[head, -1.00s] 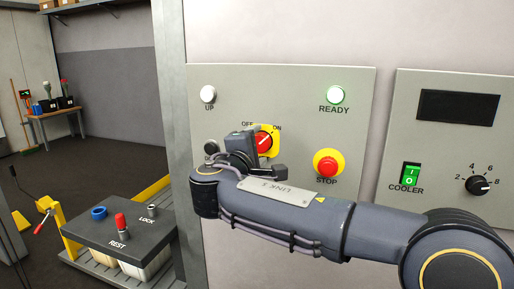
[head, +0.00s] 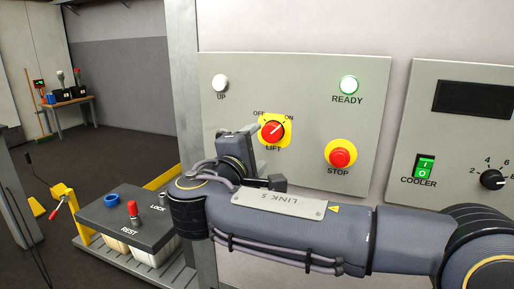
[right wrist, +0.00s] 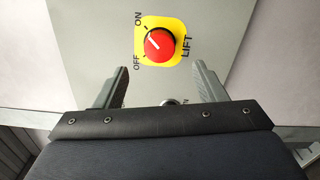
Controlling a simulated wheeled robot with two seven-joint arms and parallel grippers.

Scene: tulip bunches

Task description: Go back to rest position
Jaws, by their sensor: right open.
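My right gripper (head: 240,143) is in front of the lift control panel (head: 300,180), just left of and below the red LIFT knob (head: 273,132) on its yellow plate. In the right wrist view its two fingers (right wrist: 161,72) are spread apart with nothing between them. The knob (right wrist: 159,45) shows beyond the fingertips, apart from them, with its white mark turned toward ON. My right arm crosses the lower part of the head view and hides part of the panel. My left gripper is not in view.
A STOP button (head: 340,157) is at the panel's right, and a white UP button (head: 220,84) at upper left. A cooler panel (head: 455,110) is further right. A grey REST/LOCK box (head: 100,215) stands lower left. Floor is open behind it.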

